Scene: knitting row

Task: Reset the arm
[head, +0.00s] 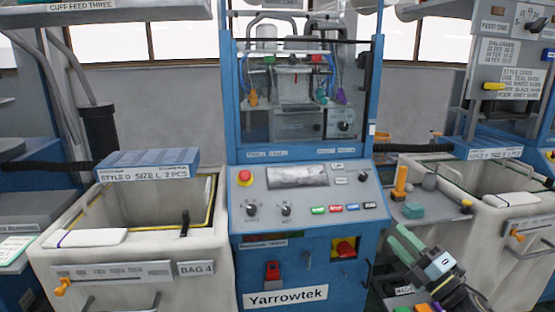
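My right gripper (396,234) shows at the lower right, its two green fingers pointing up and to the left. The fingers stand apart with a gap and nothing shows between them, so it is open and empty. It is in front of the right side of the blue Yarrowtek machine (236,178), apart from the panel as far as I can tell. My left gripper is out of view.
A cream bin (130,248) marked BAG 4 stands at left, with a blue STYLE D box (148,164) at its back. Another cream bin (508,240) is at right.

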